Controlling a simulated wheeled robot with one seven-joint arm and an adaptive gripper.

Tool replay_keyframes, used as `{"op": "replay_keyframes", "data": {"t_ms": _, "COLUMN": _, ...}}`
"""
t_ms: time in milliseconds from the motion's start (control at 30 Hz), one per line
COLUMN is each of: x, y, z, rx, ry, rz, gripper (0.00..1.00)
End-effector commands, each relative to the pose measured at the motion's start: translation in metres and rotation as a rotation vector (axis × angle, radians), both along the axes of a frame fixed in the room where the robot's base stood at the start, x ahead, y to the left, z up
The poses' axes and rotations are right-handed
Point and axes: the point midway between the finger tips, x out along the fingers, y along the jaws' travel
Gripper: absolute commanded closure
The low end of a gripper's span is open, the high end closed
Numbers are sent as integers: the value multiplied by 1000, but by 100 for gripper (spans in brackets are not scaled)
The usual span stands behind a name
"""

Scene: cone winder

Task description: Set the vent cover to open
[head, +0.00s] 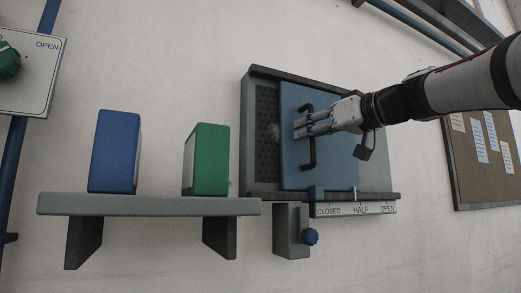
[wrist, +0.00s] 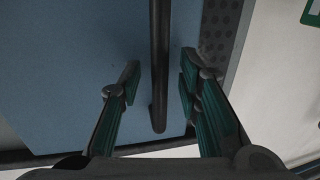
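The vent cover (head: 338,160) is a blue sliding panel in a dark frame on the wall. It leaves a strip of perforated grille (head: 267,130) bare at its left. A dark upright bar handle (head: 310,160) stands on the cover. A scale plate (head: 345,210) below reads CLOSED, HALF, OPEN from left to right; the exact setting is hard to tell. My gripper (head: 300,128) is at the handle. In the wrist view my gripper (wrist: 158,82) is open, with the handle (wrist: 160,50) between its fingers and gaps on both sides.
A grey shelf (head: 150,206) at left holds a blue block (head: 115,152) and a green block (head: 206,160). A notice board (head: 490,165) hangs at right. A panel with a green knob (head: 8,62) is far left.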

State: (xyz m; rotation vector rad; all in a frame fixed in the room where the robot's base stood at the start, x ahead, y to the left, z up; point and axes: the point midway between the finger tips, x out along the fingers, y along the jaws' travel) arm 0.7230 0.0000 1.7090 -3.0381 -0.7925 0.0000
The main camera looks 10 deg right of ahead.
Motion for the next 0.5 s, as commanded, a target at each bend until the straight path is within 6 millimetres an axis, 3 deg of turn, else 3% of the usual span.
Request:
{"op": "replay_keyframes", "data": {"t_ms": 200, "x": 0, "y": 0, "z": 0, "rx": 0, "ry": 0, "rz": 0, "gripper": 68}}
{"op": "replay_keyframes", "data": {"t_ms": 333, "x": 0, "y": 0, "z": 0, "rx": 0, "ry": 0, "rz": 0, "gripper": 98}}
{"op": "replay_keyframes", "data": {"t_ms": 500, "x": 0, "y": 0, "z": 0, "rx": 0, "ry": 1, "rz": 0, "gripper": 100}}
